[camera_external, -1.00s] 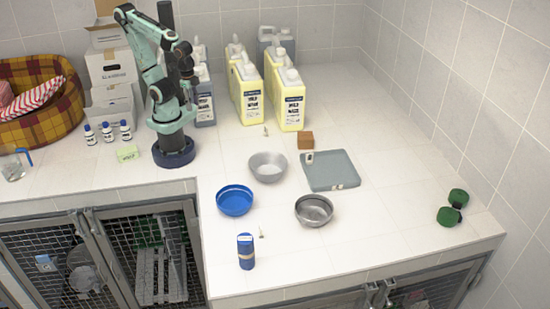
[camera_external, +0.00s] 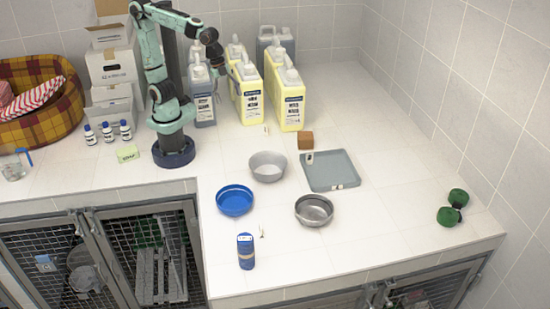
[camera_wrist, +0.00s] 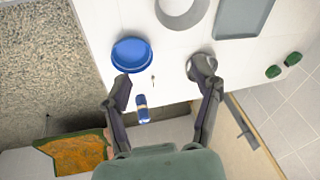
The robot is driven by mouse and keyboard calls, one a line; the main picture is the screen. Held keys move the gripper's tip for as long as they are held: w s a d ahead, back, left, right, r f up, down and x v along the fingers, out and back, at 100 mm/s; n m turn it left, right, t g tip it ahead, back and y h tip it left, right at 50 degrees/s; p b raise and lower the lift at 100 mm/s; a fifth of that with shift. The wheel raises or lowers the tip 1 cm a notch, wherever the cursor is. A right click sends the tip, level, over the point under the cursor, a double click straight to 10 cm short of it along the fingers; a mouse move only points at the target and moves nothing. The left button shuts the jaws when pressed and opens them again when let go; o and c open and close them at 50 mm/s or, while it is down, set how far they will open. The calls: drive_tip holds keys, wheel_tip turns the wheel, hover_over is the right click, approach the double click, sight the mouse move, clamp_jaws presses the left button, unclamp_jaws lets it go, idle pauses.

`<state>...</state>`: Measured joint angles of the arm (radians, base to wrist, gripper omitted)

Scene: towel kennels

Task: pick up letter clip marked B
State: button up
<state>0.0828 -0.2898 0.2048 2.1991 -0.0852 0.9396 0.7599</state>
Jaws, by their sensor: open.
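Several small pale clips show in the external view: one by the yellow jugs (camera_external: 267,130), two at the grey tray's edges (camera_external: 310,158) (camera_external: 338,187), and one standing by the blue can (camera_external: 262,231). Their letters are too small to read, so I cannot tell which is B. The clip by the blue can also shows as a tiny speck in the wrist view (camera_wrist: 153,80). My gripper (camera_wrist: 164,82) is open and empty, its fingers wide apart. It is high above the counter, near the jugs in the external view.
A blue bowl (camera_external: 235,201), a pale grey bowl (camera_external: 268,167) and a metal bowl (camera_external: 314,211) stand on the counter. Green dumbbell-like object (camera_external: 453,207) lies far right. The front right counter is clear.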

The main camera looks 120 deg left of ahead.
drive_tip(key=w+a+f+m+y, duration=0.1)
drive_tip(key=w+f+m, duration=0.3)
drive_tip(key=w, duration=0.7)
drive_tip(key=m+t+y, duration=0.5)
drive_tip(key=m+y, duration=0.3)
drive_tip(key=m, duration=0.7)
hover_over(261, 231)
drive_tip(key=s+a, duration=0.1)
drive_tip(key=s, duration=0.2)
drive_tip(key=f, duration=1.9)
drive_tip(key=shift+w+a, duration=0.2)
drive_tip(key=shift+m+t, duration=0.8)
drive_tip(key=shift+m, duration=0.1)
drive_tip(key=s+d+f, duration=0.2)
drive_tip(key=d, duration=0.1)
drive_tip(key=shift+s+d+f, duration=0.25)
drive_tip(key=shift+f, duration=0.15)
drive_tip(key=shift+d, duration=0.35)
drive_tip(key=x, duration=0.6)
drive_tip(key=shift+w+a+f, duration=0.1)
drive_tip(key=shift+f, duration=0.05)
